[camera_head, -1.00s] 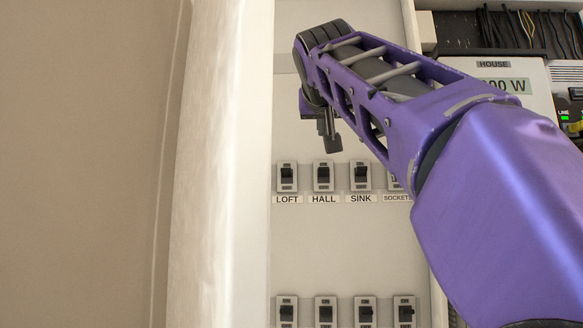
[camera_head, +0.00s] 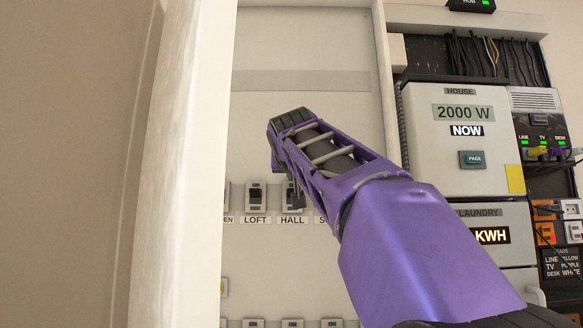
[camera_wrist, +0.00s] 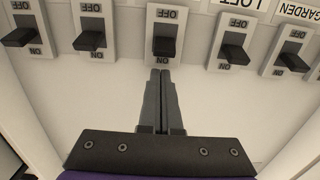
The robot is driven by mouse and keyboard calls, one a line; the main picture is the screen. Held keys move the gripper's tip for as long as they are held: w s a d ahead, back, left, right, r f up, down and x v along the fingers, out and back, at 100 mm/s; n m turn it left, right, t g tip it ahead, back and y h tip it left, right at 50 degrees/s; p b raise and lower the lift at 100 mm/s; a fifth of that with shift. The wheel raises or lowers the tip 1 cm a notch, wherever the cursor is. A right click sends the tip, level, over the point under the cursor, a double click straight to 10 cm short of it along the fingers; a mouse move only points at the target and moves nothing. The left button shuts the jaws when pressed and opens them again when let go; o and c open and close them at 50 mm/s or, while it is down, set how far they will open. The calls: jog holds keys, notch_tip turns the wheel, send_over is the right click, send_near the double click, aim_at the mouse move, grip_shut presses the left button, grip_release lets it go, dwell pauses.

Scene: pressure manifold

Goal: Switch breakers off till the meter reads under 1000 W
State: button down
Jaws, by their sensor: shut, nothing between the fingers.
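The house meter (camera_head: 462,140) reads 2000 W, with NOW lit under the reading. A row of breakers crosses the panel; LOFT (camera_head: 256,198) is clear in the head view, and HALL (camera_head: 291,199) is partly behind my arm. The wrist view is upside down. There my gripper (camera_wrist: 165,75) is shut and empty, its tips just at the ON end of the middle breaker (camera_wrist: 165,42), which lines up with HALL. I cannot tell whether they touch. The LOFT breaker (camera_wrist: 233,50) is to its right. The levers seen there appear nearer ON.
The open cabinet door edge (camera_head: 190,160) stands left of the panel. Another breaker row (camera_head: 292,323) lies lower. A laundry meter (camera_head: 490,235) and plugged devices (camera_head: 540,130) are at right.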

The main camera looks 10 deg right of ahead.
aim_at(293, 190)
jog(key=shift+s+f, duration=0.35)
jog(key=shift+f, duration=0.4)
jog(key=shift+s+a+f+t+b, duration=0.15)
jog(key=shift+f+t+b, duration=0.45)
jog(key=shift+b, duration=1.4)
jog(key=shift+s+b, duration=0.1)
jog(key=shift+b, duration=0.5)
jog(key=shift+s+f+b, duration=0.2)
jog(key=shift+f+b, duration=0.35)
jog(key=shift+b, duration=0.35)
jog(key=shift+r, duration=0.15)
